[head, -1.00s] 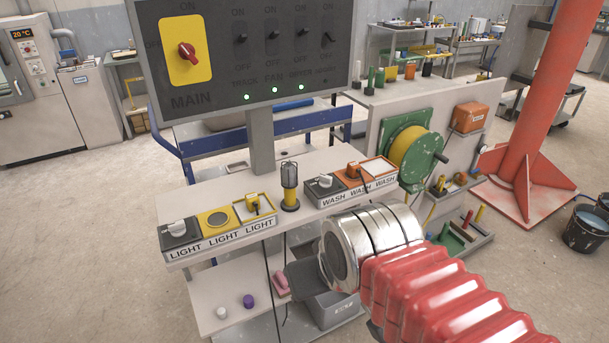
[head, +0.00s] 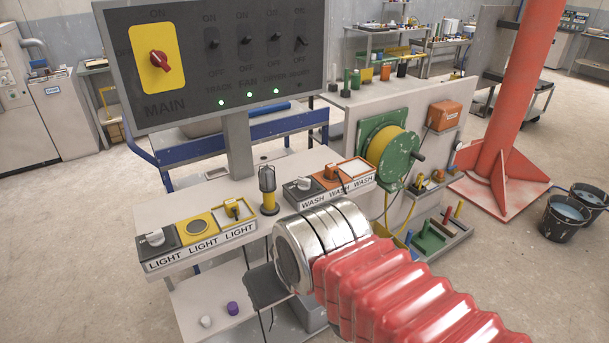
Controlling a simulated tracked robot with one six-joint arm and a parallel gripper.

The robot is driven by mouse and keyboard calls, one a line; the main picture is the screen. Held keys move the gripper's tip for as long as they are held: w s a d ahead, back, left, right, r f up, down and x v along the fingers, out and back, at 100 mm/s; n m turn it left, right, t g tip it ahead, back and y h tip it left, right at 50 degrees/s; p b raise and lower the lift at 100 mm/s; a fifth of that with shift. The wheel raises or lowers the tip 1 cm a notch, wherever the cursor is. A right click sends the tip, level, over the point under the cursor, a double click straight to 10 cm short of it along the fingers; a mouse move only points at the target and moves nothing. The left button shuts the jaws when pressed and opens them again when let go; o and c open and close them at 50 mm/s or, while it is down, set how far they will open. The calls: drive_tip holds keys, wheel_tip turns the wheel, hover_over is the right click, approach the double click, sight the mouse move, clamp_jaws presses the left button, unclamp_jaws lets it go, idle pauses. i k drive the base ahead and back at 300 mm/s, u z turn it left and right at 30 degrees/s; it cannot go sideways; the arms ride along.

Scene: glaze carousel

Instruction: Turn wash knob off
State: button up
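The WASH box (head: 335,190) stands on the right part of the bench top. Its left section is black with a pale grey knob (head: 304,184). Its middle section is orange with a small dark and orange fitting (head: 331,171), and its right section has a white plate (head: 355,168). The knob's exact pointing direction is too small to tell. My gripper (head: 268,287) shows as a dark grey piece beyond the silver cuff of my arm, low in front of the bench. It is below and left of the WASH box, apart from the knob. Its fingertips are mostly hidden.
A similar LIGHT box (head: 201,243) with its own grey knob (head: 153,238) stands at left. A yellow and black lamp (head: 268,190) stands between the boxes. The MAIN switch panel (head: 215,60) rises behind. A hose reel (head: 392,153) and red column (head: 520,100) are at right.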

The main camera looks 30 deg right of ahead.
sight(303, 184)
drive_tip(key=z, duration=0.05)
drive_tip(key=i, duration=1)
drive_tip(key=u, duration=0.05)
